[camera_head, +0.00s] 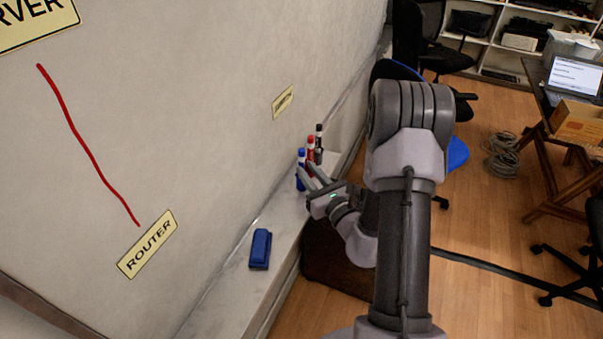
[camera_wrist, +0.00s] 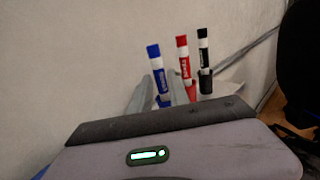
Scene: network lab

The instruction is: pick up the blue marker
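The blue marker (camera_head: 301,156) stands upright on the whiteboard ledge (camera_head: 282,222), the nearest of three markers in a row. My gripper (camera_head: 306,170) reaches in from the right, low beside it. In the wrist view the two grey fingers are apart, and the blue marker (camera_wrist: 158,66) shows between them, with its cap above the fingertips. I cannot tell whether the fingers touch it. Its lower part is partly hidden by the fingers and my gripper's body.
The red marker (camera_head: 310,144) and black marker (camera_head: 319,134) stand just behind the blue one, close to the fingers. A blue eraser (camera_head: 260,249) lies nearer on the ledge. The whiteboard (camera_head: 190,120) rises at the left. Chairs and a table (camera_head: 553,125) stand to the right.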

